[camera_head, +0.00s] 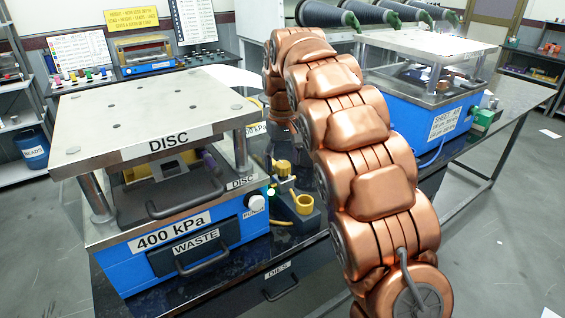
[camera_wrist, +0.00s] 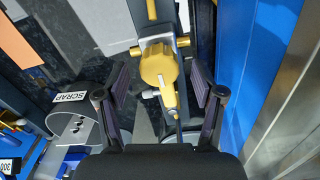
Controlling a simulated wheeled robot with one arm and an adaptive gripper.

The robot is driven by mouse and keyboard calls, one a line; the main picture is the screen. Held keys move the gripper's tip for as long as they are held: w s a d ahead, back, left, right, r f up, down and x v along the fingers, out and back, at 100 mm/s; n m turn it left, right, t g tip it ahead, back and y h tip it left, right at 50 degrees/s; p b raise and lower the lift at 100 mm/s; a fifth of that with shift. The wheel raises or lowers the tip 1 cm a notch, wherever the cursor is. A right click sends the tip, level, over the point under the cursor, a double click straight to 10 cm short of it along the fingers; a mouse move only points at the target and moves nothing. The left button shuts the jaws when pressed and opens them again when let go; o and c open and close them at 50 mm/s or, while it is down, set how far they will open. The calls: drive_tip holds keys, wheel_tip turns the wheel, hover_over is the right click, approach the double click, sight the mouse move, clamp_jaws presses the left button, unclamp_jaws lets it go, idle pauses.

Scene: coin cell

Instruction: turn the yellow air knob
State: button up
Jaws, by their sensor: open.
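The yellow air knob (camera_wrist: 158,66) is in the upper middle of the wrist view, on a fitting with brass-coloured parts. A yellow knob also shows in the head view (camera_head: 283,168), just right of the blue disc press. My gripper (camera_wrist: 160,84) is open, with one dark finger on each side of the knob in the picture. Clear gaps show between the knob and both fingers, and I see no contact. How far the fingertips are from it in depth I cannot tell.
The disc press (camera_head: 190,225), marked 400 kPa, stands left of the knob. A holder marked SCRAP (camera_wrist: 72,98) is left of my fingers. A blue wall (camera_wrist: 260,60) rises close on the right.

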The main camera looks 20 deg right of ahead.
sight(283, 164)
drive_tip(key=shift+r, duration=3.25)
drive_tip(key=shift+s+r, duration=0.1)
drive_tip(key=shift+s, duration=0.1)
drive_tip(key=s+f, duration=0.4)
drive_tip(key=s, duration=1)
drive_tip(key=s+f+m+g+p, duration=0.1)
drive_tip(key=s+f, duration=0.3)
drive_tip(key=s, duration=1)
drive_tip(key=s+f+p, duration=0.1)
drive_tip(key=s+f, duration=0.3)
drive_tip(key=s, duration=1)
drive_tip(key=shift+s+m+g, duration=0.25)
drive_tip(key=shift+m+g, duration=0.05)
drive_tip(key=shift+g, duration=0.1)
